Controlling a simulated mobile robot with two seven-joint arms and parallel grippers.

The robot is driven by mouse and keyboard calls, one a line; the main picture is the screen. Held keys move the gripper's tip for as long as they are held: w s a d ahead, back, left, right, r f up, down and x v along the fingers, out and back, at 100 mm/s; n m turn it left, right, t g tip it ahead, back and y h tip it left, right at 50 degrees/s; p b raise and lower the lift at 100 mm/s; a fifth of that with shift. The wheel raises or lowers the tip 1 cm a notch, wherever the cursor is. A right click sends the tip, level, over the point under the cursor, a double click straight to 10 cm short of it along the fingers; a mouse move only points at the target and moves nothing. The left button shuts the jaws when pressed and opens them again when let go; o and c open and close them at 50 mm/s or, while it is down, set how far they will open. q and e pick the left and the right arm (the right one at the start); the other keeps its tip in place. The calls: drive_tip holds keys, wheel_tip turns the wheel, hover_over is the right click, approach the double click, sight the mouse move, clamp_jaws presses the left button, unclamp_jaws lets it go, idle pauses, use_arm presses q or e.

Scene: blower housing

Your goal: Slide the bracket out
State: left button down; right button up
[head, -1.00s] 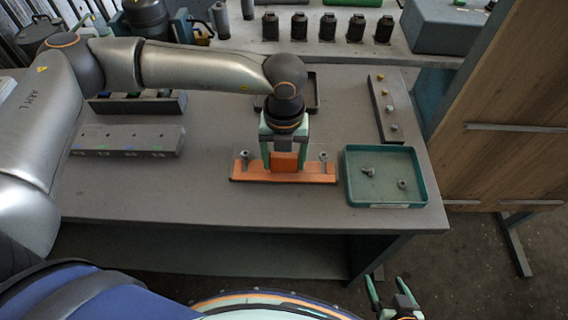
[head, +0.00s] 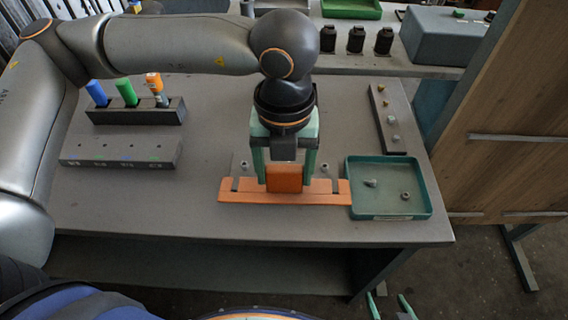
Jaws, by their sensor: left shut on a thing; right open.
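The orange bracket (head: 235,195) is a long flat bar with a raised block (head: 284,178) in its middle and slots in its rear edge. It lies low near the front of the table, its right end by the green tray. My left gripper (head: 284,170) comes from above and is shut on the raised block, one finger on each side. Two bolts (head: 243,166) (head: 325,168) stand just behind the bracket, apart from its slots. My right gripper (head: 390,306) is open and empty at the bottom edge, below the table front, only partly in view.
The green tray (head: 390,216) at the right holds two small metal parts. A grey strip with fasteners (head: 393,120) lies behind it. At the left are a grey block (head: 120,150) and a rack (head: 135,115) with coloured tools. The table's front left is clear.

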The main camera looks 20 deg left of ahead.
use_arm(q)
drive_tip(key=s+d+r+p, duration=0.2)
drive_tip(key=s+r, duration=0.4)
drive_tip(key=r, duration=0.5)
drive_tip(key=shift+p, duration=0.65)
